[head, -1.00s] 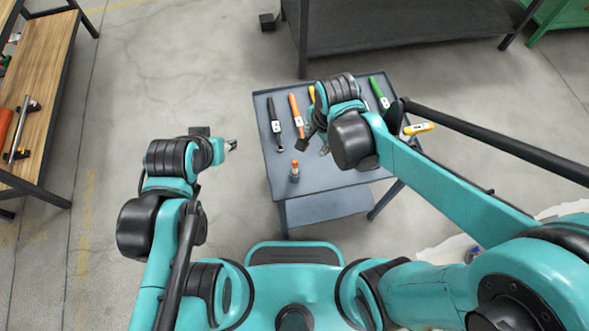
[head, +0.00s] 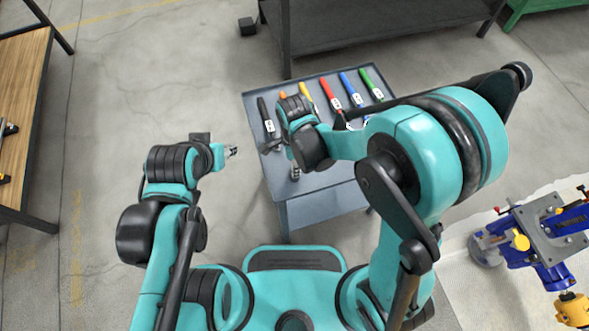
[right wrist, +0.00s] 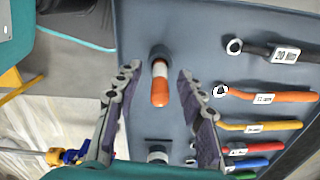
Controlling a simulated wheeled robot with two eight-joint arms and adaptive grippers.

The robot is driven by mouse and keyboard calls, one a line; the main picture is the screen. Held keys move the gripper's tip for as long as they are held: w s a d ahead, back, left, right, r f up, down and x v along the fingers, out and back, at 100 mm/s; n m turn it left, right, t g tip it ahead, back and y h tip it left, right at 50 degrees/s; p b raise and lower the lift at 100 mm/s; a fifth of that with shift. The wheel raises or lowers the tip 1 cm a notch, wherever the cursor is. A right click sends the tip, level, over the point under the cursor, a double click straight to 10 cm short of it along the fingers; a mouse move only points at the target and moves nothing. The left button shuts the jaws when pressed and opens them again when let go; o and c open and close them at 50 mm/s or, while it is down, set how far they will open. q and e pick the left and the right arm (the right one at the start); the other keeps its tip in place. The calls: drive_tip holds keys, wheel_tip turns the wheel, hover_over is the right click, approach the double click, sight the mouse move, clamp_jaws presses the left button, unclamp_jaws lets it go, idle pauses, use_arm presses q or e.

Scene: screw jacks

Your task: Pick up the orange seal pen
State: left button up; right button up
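The orange seal pen (right wrist: 160,85), an orange cylinder with a white band and a dark end, shows in the right wrist view above the grey-blue table top (right wrist: 150,25). My right gripper (right wrist: 155,75) is open, with one finger on each side of the pen and visible gaps between. In the head view, my right wrist hides most of the right gripper and the pen. My left gripper (head: 231,151) is left of the table, away from the pen; its fingers are too small to tell their opening.
Several labelled wrenches lie on the table, including a black one (right wrist: 275,51), an orange one (right wrist: 265,96) and a red one (head: 330,92). A small white-and-dark cylinder (right wrist: 157,155) sits low in the wrist view. A blue-and-yellow jack (head: 540,235) stands at right.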

drive_tip(key=shift+f, duration=0.4)
drive_tip(key=shift+r, duration=0.1)
clamp_jaws()
drive_tip(key=shift+r, duration=0.1)
